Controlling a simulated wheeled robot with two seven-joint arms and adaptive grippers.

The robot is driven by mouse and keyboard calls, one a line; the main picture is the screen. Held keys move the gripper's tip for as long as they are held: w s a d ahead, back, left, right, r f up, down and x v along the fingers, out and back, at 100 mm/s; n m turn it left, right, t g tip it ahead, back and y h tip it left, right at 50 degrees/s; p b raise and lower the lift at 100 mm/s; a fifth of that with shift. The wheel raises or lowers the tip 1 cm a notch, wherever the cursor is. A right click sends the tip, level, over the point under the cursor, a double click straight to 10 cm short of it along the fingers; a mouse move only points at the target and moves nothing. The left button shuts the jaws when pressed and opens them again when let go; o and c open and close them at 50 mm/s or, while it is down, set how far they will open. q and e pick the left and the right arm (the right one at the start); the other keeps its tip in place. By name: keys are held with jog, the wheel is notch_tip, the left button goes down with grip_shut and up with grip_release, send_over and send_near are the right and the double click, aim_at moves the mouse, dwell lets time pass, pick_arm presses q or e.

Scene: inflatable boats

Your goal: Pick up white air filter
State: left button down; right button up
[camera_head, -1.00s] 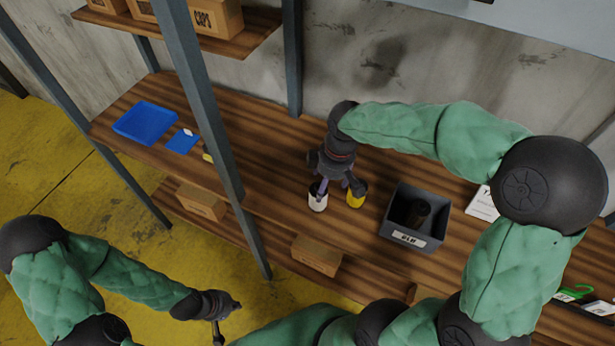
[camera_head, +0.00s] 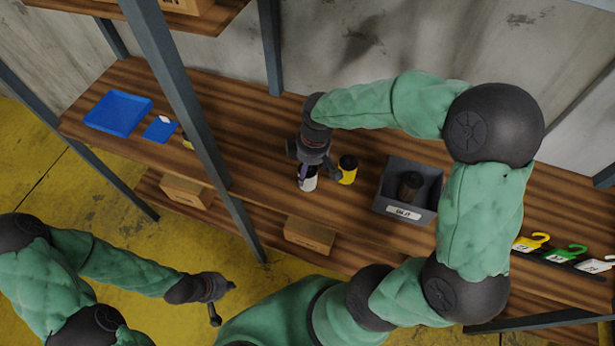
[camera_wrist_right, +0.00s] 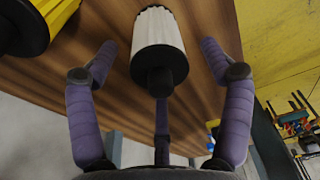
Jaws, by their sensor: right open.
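The white air filter (camera_head: 309,182) stands on the wooden shelf, partly hidden by my right gripper (camera_head: 317,172), which is just above it. In the right wrist view the pleated white filter (camera_wrist_right: 160,32) with its black end lies between the spread purple fingers of my right gripper (camera_wrist_right: 158,48). These fingers are open, with gaps visible on both sides of the filter. My left gripper (camera_head: 223,302) is off the shelf at the lower left, with its fingers apart and nothing in them.
A yellow filter (camera_head: 348,170) stands close to the right of the white one. A grey bin (camera_head: 382,205) holding a dark cylinder (camera_head: 410,185) is further right. A blue tray (camera_head: 118,113) lies at the left. A grey post (camera_head: 180,90) rises in front of the shelf.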

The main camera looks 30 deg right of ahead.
notch_tip(320, 180, down, 3)
jog(key=shift+w+a+r, duration=0.1)
jog(key=c, duration=1.2)
jog(key=shift+r, duration=0.1)
jog(key=shift+c, duration=0.2)
